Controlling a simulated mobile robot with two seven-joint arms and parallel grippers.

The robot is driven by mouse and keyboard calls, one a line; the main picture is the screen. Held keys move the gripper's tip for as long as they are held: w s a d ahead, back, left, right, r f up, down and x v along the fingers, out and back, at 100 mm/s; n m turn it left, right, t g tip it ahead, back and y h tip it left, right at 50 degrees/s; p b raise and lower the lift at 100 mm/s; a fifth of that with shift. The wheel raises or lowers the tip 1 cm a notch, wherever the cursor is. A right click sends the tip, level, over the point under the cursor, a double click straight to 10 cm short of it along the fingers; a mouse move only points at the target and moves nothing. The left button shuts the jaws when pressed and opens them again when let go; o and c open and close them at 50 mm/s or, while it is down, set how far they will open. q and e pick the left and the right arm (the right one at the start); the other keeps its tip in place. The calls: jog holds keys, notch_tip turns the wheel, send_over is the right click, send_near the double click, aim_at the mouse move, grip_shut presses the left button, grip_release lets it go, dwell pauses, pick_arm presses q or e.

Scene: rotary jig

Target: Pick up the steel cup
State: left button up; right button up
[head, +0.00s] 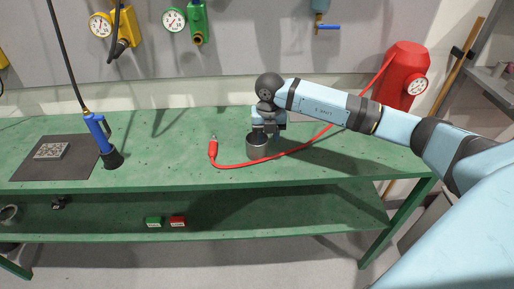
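The steel cup (257,151) is a short grey metal cylinder standing upright on the green table (180,171), right of the middle of the view. My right gripper (260,136) is directly above it, pointing down, with its tips at the cup's rim. The fingers are small and dark here and partly blend into the cup's opening, so I cannot tell whether they are open or closed on its wall. My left gripper is out of view.
A red hose with a red nozzle (213,150) curves close in front of the cup to a red tank (404,75). A blue hanging tool (97,132) and a dark mat (30,170) are at the left. The table between mat and nozzle is clear.

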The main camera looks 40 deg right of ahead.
aim_at(265, 146)
jog(key=f, duration=0.4)
jog(key=shift+w+a+f, duration=0.15)
jog(key=shift+a+f, duration=0.1)
jog(key=shift+f, duration=0.1)
grip_shut()
jog(key=shift+r, duration=0.1)
